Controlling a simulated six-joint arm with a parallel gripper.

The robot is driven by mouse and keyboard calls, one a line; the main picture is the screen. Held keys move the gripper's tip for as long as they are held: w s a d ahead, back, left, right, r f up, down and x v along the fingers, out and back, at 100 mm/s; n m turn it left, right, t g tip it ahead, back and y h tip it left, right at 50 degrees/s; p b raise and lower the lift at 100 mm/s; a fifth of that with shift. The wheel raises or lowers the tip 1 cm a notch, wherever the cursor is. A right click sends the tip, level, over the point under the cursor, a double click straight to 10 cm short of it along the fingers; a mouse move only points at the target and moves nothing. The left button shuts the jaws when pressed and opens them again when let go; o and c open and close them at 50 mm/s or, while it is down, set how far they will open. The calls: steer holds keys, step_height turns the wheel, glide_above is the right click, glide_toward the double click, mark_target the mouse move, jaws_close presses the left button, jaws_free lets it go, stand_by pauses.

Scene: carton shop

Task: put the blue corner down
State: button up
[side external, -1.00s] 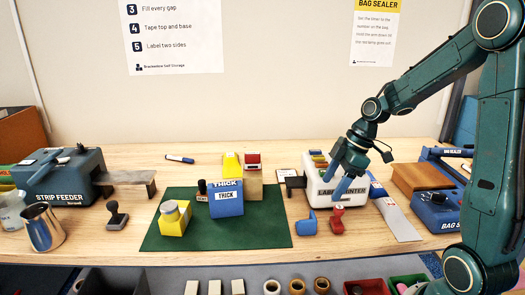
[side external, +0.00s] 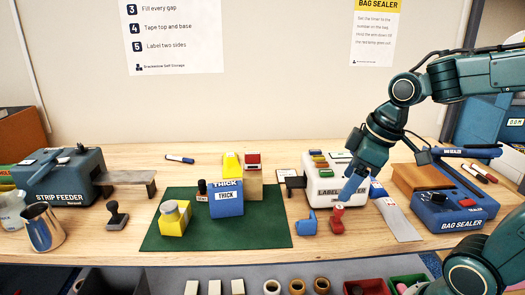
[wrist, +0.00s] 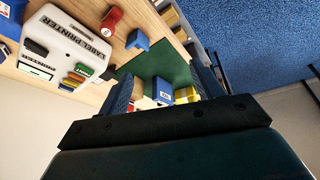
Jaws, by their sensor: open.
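The blue corner (side external: 306,225) sits on the wooden bench just right of the green mat, with a small red piece (side external: 337,220) beside it on the right. In the wrist view the blue corner (wrist: 138,41) shows near the top, next to the red piece (wrist: 112,18). My gripper (side external: 350,193) is above the bench in front of the label printer, above and to the right of the blue corner and apart from it. Its two blue fingers stand wide apart in the wrist view (wrist: 164,88), with nothing held between them.
The label printer (side external: 325,194) stands behind my gripper. The green mat (side external: 262,228) carries a blue "THICK" box (side external: 226,203), a yellow block (side external: 174,219) and other pieces. The bag sealer (side external: 452,212) is at right, the strip feeder (side external: 62,178) at left. Bins and rolls line the front.

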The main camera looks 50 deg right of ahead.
steer(key=s+a+r+m+t, duration=0.1)
steer(key=s+a+r+m, duration=0.1)
steer(key=s+m, duration=0.2)
steer(key=shift+s+a+r+h, duration=0.15)
steer(key=shift+s+a+h, duration=0.15)
steer(key=shift+s, duration=1.35)
